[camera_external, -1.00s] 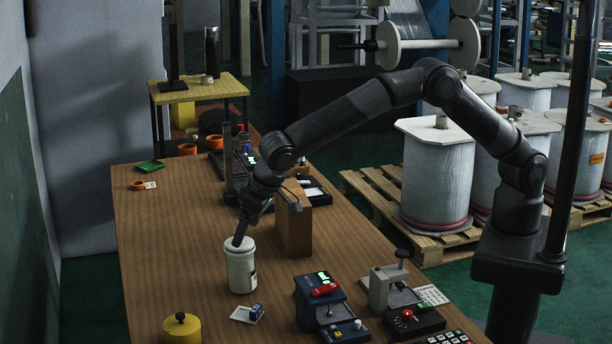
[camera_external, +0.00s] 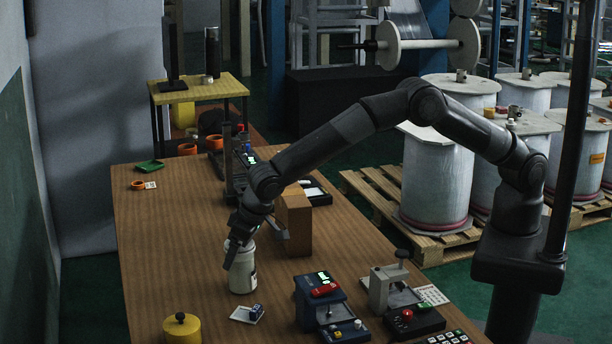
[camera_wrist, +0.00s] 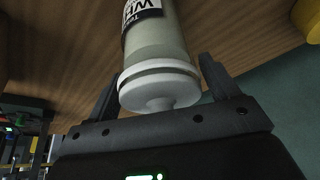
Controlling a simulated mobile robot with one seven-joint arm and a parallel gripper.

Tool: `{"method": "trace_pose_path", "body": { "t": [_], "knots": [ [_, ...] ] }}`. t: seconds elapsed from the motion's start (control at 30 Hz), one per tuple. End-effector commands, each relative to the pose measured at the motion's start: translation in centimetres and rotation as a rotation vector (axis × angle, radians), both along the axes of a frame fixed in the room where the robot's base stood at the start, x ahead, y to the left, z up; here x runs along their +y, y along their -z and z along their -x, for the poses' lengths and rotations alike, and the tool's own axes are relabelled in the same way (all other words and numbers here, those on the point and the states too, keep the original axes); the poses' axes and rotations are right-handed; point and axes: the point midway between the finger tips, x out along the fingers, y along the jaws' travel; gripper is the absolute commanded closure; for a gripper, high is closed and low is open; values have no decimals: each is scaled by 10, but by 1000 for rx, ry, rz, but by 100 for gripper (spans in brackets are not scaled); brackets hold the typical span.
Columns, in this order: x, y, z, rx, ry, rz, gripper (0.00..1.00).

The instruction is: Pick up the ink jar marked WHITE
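The ink jar marked WHITE (camera_external: 243,276) is a pale jar standing on the wooden table (camera_external: 165,240). In the wrist view the jar (camera_wrist: 157,45) shows a label with "WH" readable and a white lid with a knob toward me. My gripper (camera_wrist: 158,72) is open, with one finger on each side of the jar's lid end. Narrow gaps seem to show between the fingers and the lid. In the external view my gripper (camera_external: 236,254) is down at the jar's upper part and hides its lid.
A wooden block (camera_external: 294,222) stands close right of my wrist. A yellow jar (camera_external: 182,329) is at the table's front left. Blue (camera_external: 325,308) and grey (camera_external: 392,295) devices stand to the right. The table's left middle is clear.

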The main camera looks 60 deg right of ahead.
Motion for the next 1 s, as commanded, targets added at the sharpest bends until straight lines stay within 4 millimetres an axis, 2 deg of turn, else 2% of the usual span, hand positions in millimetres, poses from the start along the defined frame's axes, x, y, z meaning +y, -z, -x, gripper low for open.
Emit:
{"method": "trace_pose_path", "body": {
  "t": [0.07,0.8,1.0],
  "knots": [
    [0,0,0,0,0,0,27],
    [0,0,0,0,0,-1,87],
    [1,-2,0,-2,-1,-2,88]
  ]
}}
